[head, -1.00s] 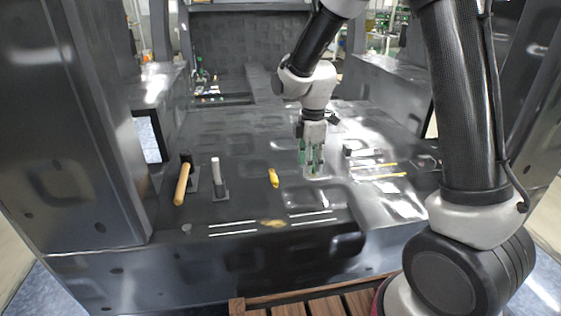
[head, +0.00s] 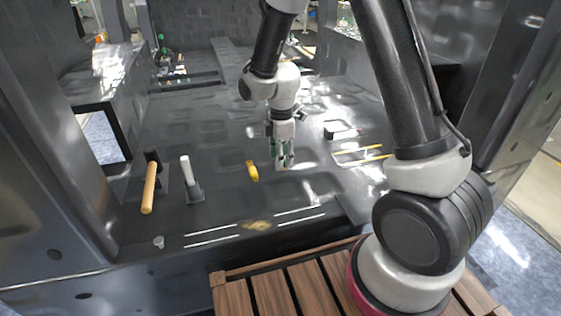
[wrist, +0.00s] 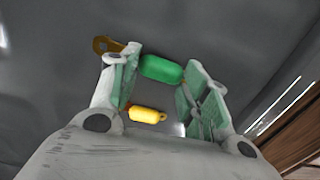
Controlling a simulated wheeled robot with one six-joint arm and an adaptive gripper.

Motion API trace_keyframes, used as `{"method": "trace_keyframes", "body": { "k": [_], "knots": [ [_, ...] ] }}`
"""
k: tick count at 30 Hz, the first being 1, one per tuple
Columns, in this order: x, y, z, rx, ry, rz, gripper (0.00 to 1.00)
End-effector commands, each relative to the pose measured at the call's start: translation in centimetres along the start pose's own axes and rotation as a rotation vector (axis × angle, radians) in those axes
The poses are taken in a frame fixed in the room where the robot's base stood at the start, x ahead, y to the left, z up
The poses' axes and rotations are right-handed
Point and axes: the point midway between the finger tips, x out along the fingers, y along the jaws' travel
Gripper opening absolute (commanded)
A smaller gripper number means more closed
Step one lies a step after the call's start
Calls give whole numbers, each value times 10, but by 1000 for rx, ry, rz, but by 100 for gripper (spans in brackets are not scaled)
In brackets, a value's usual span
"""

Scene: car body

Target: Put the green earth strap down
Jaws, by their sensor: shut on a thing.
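The green earth strap (wrist: 161,68) shows in the wrist view as a green sleeve between my fingertips, with a copper-coloured lug (wrist: 105,45) sticking out past the left finger. My gripper (wrist: 158,85) is shut on the strap. In the head view my gripper (head: 283,160) points down, low over the dark car floor (head: 215,130), right of a yellow item (head: 252,170). The strap is hard to tell from the green finger pads there. I cannot tell whether it touches the floor.
The yellow item also shows between my fingers in the wrist view (wrist: 147,115). A wooden-handled tool (head: 149,188) and a white-handled tool (head: 187,172) lie to the left. Wooden slats (head: 290,287) are in front.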

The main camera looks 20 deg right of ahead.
Motion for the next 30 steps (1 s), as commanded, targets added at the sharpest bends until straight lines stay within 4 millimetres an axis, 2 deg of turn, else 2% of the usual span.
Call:
{"method": "trace_keyframes", "body": {
  "k": [1,4,14,15,18,27,30],
  "knots": [
    [9,-1,0,0,-2,-5,18],
    [20,0,0,0,-1,-2,18],
    [23,0,0,0,0,-1,18],
    [23,0,0,0,0,-1,50],
    [23,0,0,0,0,-1,67],
    [22,0,0,0,0,0,67],
    [17,0,0,0,0,1,67]
  ]
}}
